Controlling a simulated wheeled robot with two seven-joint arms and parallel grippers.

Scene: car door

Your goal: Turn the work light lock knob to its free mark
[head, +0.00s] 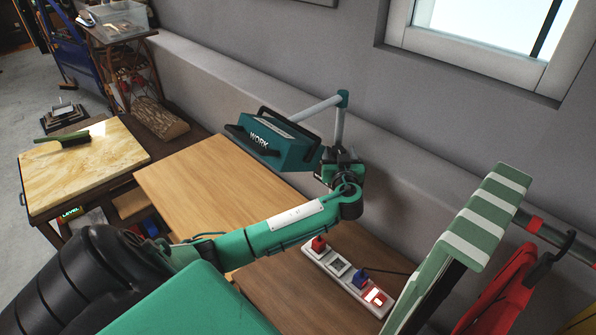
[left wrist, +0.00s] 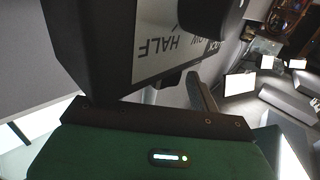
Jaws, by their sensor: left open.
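The teal work light (head: 285,147), marked WORK, stands at the back of the bench on a jointed grey arm. My left gripper (head: 338,168) is at the foot of that arm, just right of the lamp head. It is open, and its fingertips are hard to make out in the head view. In the left wrist view a pale label plate (left wrist: 160,45) on a dark housing reads HALF, with partly covered words beside it. A dark rounded part (left wrist: 212,14) at the top covers some of the plate. I cannot tell whether it is the lock knob. Any free mark is hidden.
A wooden board (head: 195,185) lies left of my arm. A power strip (head: 345,275) with red and blue plugs lies right of it. A green-and-white striped panel (head: 480,225) stands at the right. A brush (head: 68,140) lies on the far-left table. The grey wall is close behind.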

